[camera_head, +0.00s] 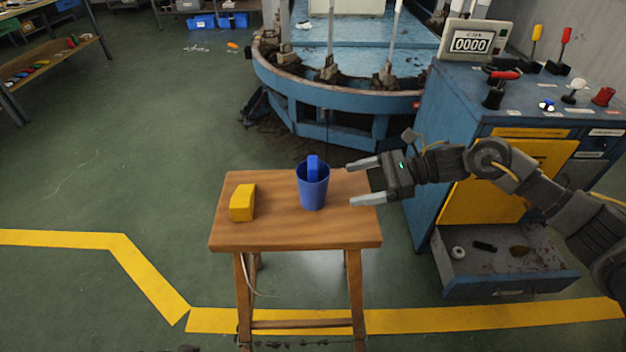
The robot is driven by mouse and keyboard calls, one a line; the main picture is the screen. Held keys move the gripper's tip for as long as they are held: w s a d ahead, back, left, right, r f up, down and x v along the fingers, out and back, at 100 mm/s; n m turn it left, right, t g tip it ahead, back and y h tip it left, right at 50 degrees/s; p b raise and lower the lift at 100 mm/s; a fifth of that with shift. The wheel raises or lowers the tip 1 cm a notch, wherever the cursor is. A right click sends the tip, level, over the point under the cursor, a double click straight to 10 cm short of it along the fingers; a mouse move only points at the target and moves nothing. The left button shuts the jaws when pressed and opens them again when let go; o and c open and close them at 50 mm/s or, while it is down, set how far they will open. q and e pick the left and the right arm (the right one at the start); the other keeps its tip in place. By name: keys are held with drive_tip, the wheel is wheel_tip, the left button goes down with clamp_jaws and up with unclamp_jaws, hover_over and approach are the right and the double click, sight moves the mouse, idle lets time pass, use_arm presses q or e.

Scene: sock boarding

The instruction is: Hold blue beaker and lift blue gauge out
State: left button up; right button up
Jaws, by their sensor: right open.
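A blue beaker (313,193) stands upright on a small wooden table (275,233). A brighter blue gauge (313,168) stands inside it, its top showing above the beaker's rim; its lower part is hidden by the beaker wall. My right gripper (358,182) is open and empty, to the right of the beaker at the table's right edge. Its two fingers point left toward the beaker, apart from it.
A yellow block (243,203) lies on the table left of the beaker. A blue cabinet (426,140) with levers, a counter display (470,42) and an open drawer (507,278) stands at right. A round blue machine (340,110) stands behind.

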sight(326, 191)
drive_tip(key=shift+s+a, duration=0.1)
drive_tip(key=shift+a, duration=0.05)
drive_tip(key=p+x, duration=0.2)
drive_tip(key=x, duration=0.3)
drive_tip(key=shift+a, duration=0.35)
drive_tip(key=shift+a+f+b, duration=0.6)
drive_tip(key=shift+a+b, duration=0.35)
drive_tip(key=shift+b, duration=0.25)
drive_tip(key=shift+a+f+b, duration=0.1)
drive_tip(key=shift+a+b, duration=0.35)
drive_tip(key=shift+a, duration=0.15)
use_arm(q)
drive_tip(key=shift+w+d+r+m+t+h, duration=0.15)
drive_tip(key=shift+w+d+r+t, duration=0.25)
drive_tip(key=shift+w, duration=0.2)
drive_tip(key=shift+w+d+r+m+t+h, duration=0.1)
drive_tip(key=shift+w+d+r+t, duration=0.25)
drive_tip(key=shift+w+t, duration=0.25)
drive_tip(key=shift+w+d+r+m+t+h, duration=0.15)
drive_tip(key=shift+w+d+r+t, duration=0.2)
drive_tip(key=shift+w, duration=0.3)
use_arm(e)
drive_tip(key=shift+a, duration=0.3)
drive_tip(key=shift+c, duration=0.5)
drive_tip(key=c, duration=0.8)
